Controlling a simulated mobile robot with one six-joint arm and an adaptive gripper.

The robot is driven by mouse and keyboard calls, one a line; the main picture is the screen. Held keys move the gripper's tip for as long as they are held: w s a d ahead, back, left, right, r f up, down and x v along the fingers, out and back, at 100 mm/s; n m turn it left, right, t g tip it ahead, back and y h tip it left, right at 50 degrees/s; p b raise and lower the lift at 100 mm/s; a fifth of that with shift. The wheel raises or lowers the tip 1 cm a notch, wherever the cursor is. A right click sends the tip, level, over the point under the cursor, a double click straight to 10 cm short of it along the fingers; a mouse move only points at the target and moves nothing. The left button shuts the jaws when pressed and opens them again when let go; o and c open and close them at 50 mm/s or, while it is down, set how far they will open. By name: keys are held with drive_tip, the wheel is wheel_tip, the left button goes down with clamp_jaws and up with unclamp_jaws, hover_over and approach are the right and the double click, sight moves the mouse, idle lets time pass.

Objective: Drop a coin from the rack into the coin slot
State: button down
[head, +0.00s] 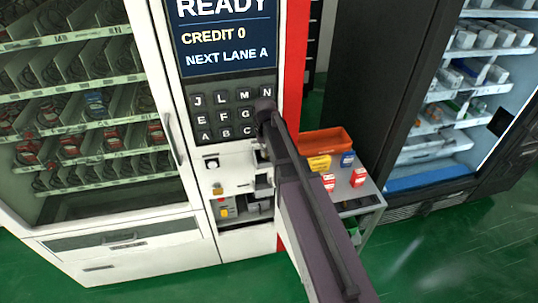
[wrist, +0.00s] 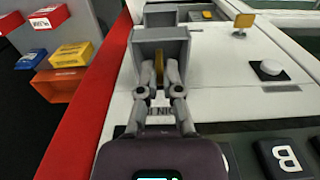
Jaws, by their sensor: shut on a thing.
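In the wrist view, my gripper (wrist: 159,76) is shut on a gold coin (wrist: 159,66), seen edge-on between the fingertips. The coin and fingertips are at the open side of a grey box-like housing (wrist: 146,52) on the white machine front. A label, partly hidden by the fingers, is on the panel near it. Whether this housing is the rack or the coin slot, and whether the coin touches it, I cannot tell.
A round white button (wrist: 269,68) and a yellow tab (wrist: 244,20) stick out nearby. A side shelf (head: 370,190) holds an orange bin (head: 322,141) and small boxes. The screen reads CREDIT 0.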

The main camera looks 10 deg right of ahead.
drive_tip(key=shift+w+f+b, duration=1)
drive_tip(key=shift+w+f, duration=0.1)
drive_tip(key=shift+f, duration=0.15)
drive_tip(key=c, duration=0.7)
unclamp_jaws()
drive_tip(key=shift+s, duration=0.1)
